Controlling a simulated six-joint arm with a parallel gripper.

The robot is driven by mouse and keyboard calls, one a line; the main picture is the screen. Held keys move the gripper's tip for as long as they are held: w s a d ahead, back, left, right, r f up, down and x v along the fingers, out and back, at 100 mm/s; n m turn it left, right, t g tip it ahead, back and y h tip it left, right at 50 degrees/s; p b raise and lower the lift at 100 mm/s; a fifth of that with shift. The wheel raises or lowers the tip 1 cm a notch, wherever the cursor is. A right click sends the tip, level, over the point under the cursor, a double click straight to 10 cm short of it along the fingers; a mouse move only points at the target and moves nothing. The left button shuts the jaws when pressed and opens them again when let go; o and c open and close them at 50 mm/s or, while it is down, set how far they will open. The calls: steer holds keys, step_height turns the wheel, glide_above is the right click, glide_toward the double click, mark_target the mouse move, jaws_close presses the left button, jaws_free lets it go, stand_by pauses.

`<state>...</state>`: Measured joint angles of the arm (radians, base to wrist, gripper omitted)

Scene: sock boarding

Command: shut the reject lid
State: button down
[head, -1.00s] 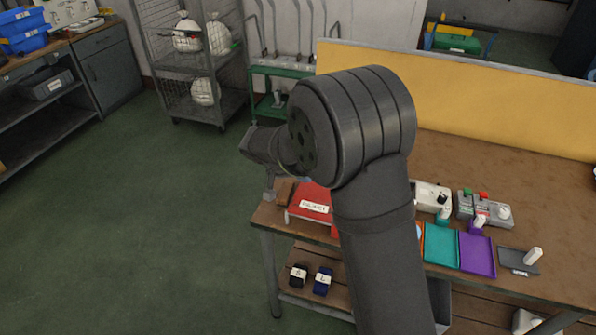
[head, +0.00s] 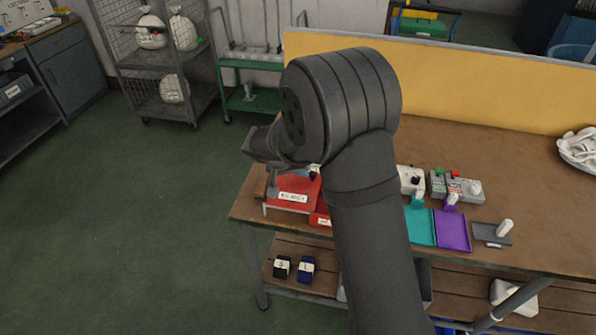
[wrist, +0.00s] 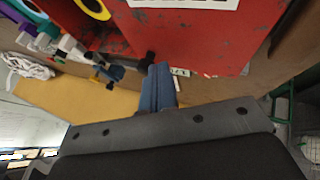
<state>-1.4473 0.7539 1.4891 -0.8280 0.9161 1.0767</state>
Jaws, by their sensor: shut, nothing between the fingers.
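The red reject box (head: 292,190) with a white label sits at the left end of the workbench. My arm hides its right part, and I cannot tell from the head view how far its lid stands open. In the wrist view a worn red surface (wrist: 185,40) with a white label fills the top middle. My gripper (wrist: 158,70) shows there with its blue fingers together and empty, overlapping the lower edge of that red surface. I cannot tell whether they touch it. In the head view the fingers are mostly hidden by my arm and wrist.
Right of the box are a teal tray (head: 420,226), a purple tray (head: 453,231), a grey control box (head: 455,187) and a dark stand with a white peg (head: 491,233). A yellow panel (head: 450,82) backs the bench (head: 520,185). Floor at left is clear.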

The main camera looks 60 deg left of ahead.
steer(key=w+d, duration=0.9)
steer(key=shift+d, duration=0.1)
steer(key=s+a+r, duration=0.2)
steer(key=s+r, duration=0.6)
steer(key=s, duration=0.1)
steer(key=shift+s, duration=0.3)
steer(key=x, duration=0.3)
steer(key=d+x, duration=0.1)
steer(key=x, duration=0.3)
steer(key=w+x, duration=0.1)
steer(key=x, duration=0.2)
steer(key=shift+w+d, duration=0.15)
steer(key=shift+w, duration=0.15)
steer(key=shift+w+d, duration=0.45)
steer(key=shift+w, duration=0.25)
